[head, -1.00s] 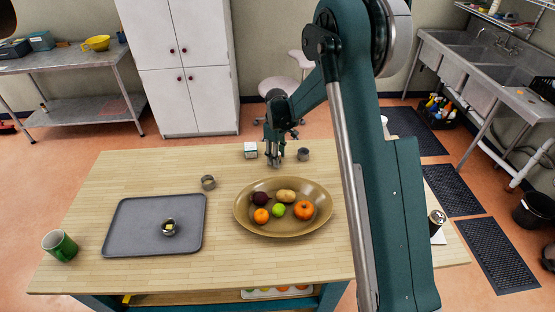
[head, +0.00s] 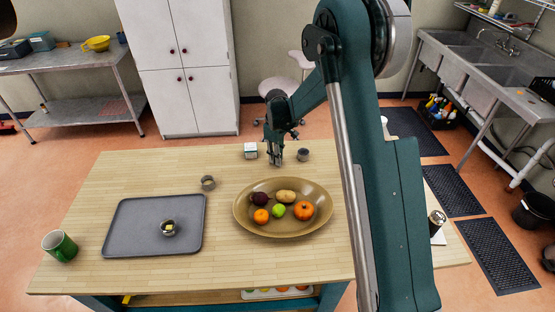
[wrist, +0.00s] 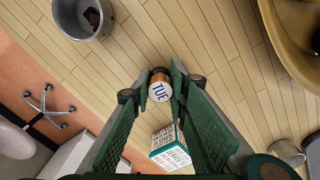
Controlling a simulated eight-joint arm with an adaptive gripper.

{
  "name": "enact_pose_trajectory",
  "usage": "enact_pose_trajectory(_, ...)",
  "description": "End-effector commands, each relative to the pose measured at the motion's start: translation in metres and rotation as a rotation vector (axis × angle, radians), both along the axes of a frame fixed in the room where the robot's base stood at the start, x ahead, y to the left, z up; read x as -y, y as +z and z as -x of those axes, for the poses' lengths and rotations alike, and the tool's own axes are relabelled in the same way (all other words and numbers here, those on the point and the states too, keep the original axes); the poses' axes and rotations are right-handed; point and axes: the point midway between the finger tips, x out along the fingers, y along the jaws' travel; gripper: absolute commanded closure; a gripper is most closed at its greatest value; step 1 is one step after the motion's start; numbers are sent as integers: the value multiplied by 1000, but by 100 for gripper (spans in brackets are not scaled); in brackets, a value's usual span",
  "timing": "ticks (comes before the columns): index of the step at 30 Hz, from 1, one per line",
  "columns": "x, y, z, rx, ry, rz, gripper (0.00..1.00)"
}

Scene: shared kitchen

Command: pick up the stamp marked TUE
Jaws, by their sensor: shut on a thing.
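The stamp marked TUE (wrist: 160,91) is a small round piece with an orange-brown side and a white face with blue letters. In the wrist view it sits between the tips of my gripper (wrist: 161,82), which is shut on it with the lettered face toward the camera. In the head view my gripper (head: 275,160) points down at the far side of the table, between a white printed box and a grey metal cup. The stamp is too small and covered to make out there. I cannot tell whether it touches the table.
The metal cup (head: 303,154) with a dark piece inside and the box (head: 250,150) stand close by. A bowl of produce (head: 245,220), a metal ring (head: 208,182), a grey tray (head: 130,235) and a green mug (head: 62,247) are nearer. The table's left far part is clear.

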Motion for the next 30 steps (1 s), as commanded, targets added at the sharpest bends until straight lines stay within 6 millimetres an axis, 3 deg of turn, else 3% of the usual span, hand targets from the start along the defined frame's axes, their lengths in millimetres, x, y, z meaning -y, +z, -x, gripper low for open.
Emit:
enact_pose_trajectory(11, 0, 14, 0, 0, 0, 0, 95)
enact_pose_trajectory(30, 0, 94, 0, 0, 0, 0, 95)
